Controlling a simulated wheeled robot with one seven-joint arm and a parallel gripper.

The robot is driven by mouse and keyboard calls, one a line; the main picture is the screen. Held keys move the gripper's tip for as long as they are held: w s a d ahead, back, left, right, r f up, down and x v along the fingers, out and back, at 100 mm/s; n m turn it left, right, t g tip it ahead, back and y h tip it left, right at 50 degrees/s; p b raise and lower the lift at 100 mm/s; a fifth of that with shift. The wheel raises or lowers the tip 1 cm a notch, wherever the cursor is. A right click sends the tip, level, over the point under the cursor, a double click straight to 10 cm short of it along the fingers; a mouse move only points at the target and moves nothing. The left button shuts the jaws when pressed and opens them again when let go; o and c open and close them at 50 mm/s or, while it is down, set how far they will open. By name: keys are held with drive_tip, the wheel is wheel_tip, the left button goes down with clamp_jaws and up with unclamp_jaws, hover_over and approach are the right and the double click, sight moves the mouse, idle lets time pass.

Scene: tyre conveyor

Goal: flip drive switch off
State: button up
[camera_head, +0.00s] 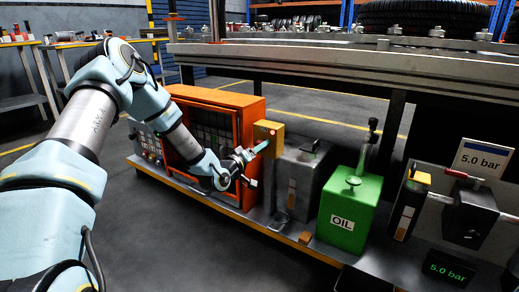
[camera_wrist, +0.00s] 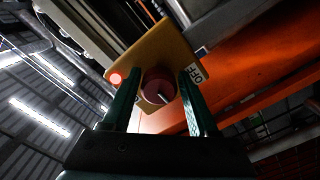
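The drive switch is a yellow box (camera_head: 268,136) fixed beside the orange cabinet. In the wrist view, its yellow face (camera_wrist: 160,48) carries a dark red round knob (camera_wrist: 158,84) with a white pointer mark. An OFF label (camera_wrist: 196,73) sits right of the knob, and a red lamp (camera_wrist: 115,78) glows to the left. My gripper (camera_head: 262,147) is in front of the box. In the wrist view, the two green fingers of my gripper (camera_wrist: 158,76) stand apart on either side of the knob, with gaps visible. Whether the fingertips touch the box is hard to tell.
The orange cabinet (camera_head: 240,102) stands left of the switch. A grey container (camera_head: 300,170) and a green oil can (camera_head: 347,215) stand to the right on the low platform. The conveyor frame (camera_head: 330,62) runs above and behind. Open floor lies in front of the platform.

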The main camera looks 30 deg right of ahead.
drive_tip(key=o, duration=0.3)
drive_tip(key=p+v, duration=0.2)
drive_tip(key=v, duration=0.8)
drive_tip(key=shift+s+a, duration=0.15)
drive_tip(key=shift+a, duration=0.25)
drive_tip(key=shift+r, duration=0.1)
